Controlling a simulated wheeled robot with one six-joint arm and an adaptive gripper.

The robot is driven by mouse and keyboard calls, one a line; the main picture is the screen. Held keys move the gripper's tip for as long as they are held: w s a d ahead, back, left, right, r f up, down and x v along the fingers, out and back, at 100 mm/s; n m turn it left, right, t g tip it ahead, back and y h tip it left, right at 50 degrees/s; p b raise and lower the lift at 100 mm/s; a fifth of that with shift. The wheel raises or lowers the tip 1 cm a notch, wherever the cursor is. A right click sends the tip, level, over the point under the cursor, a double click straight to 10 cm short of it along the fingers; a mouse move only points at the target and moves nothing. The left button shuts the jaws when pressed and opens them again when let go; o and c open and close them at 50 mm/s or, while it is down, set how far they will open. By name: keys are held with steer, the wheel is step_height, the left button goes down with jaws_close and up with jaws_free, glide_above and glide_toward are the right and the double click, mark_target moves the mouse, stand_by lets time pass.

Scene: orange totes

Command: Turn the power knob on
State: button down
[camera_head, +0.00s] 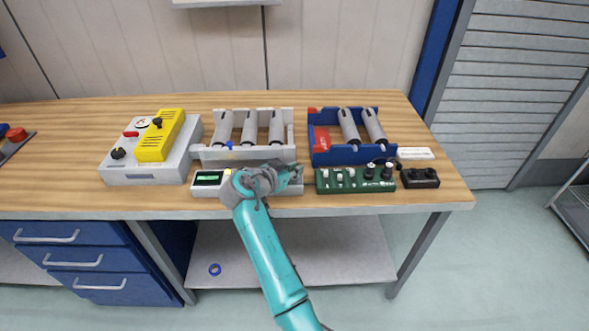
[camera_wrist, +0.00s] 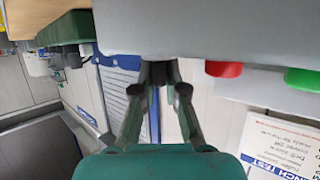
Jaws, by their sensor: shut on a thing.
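A low pale box with a lit green display (camera_head: 209,178) stands at the front of the bench. My gripper (camera_head: 294,176) is over its right part and hides much of it. In the wrist view the box is a pale grey face (camera_wrist: 230,28) across the top. A dark knob (camera_wrist: 157,72) sticks out from it. My gripper (camera_wrist: 160,92) has its two fingertips at either side of this knob and is shut on it. The knob's pointer and any marking are hidden.
Red (camera_wrist: 223,69) and green (camera_wrist: 303,78) buttons sit beside the knob. A green panel with several knobs (camera_head: 340,187) and a black box (camera_head: 420,178) stand to the right. Behind are white (camera_head: 250,154) and blue (camera_head: 345,155) racks with grey cylinders. A grey-and-yellow unit (camera_head: 155,147) is left.

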steer(key=shift+f+m+g+h, duration=0.2)
steer(key=shift+m+g+h, duration=0.2)
steer(key=shift+m+g, duration=0.15)
steer(key=c, duration=1.2)
jaws_free()
steer(key=shift+r, duration=0.1)
steer(key=shift+s+a+r, duration=0.25)
steer(key=shift+s+a, duration=0.1)
steer(key=shift+a, duration=0.05)
steer(key=v, duration=1.1)
steer(key=shift+f, duration=0.1)
steer(key=shift+s, duration=0.1)
